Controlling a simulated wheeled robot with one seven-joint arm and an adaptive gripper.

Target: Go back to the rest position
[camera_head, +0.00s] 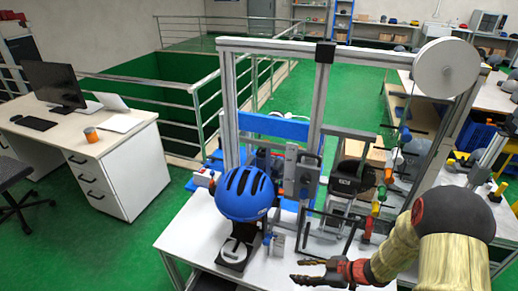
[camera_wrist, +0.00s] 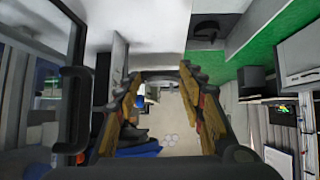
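My gripper (camera_head: 296,271) is held low over the front of the white table in the head view, right of the blue helmet (camera_head: 244,193) and apart from it. In the wrist view, the two fingers of my gripper (camera_wrist: 161,74) stand well apart with nothing held between them. The helmet sits on a dark stand (camera_head: 237,252) on the white table (camera_head: 185,238). My arm comes in from the right in the head view and hides part of the table there.
A metal drop tower frame (camera_head: 318,100) with a white wheel (camera_head: 446,67) rises behind the helmet, with fixtures close to my gripper. A desk (camera_head: 120,150) with a monitor (camera_head: 54,84) stands at left. Green floor (camera_head: 150,225) lies open between desk and table.

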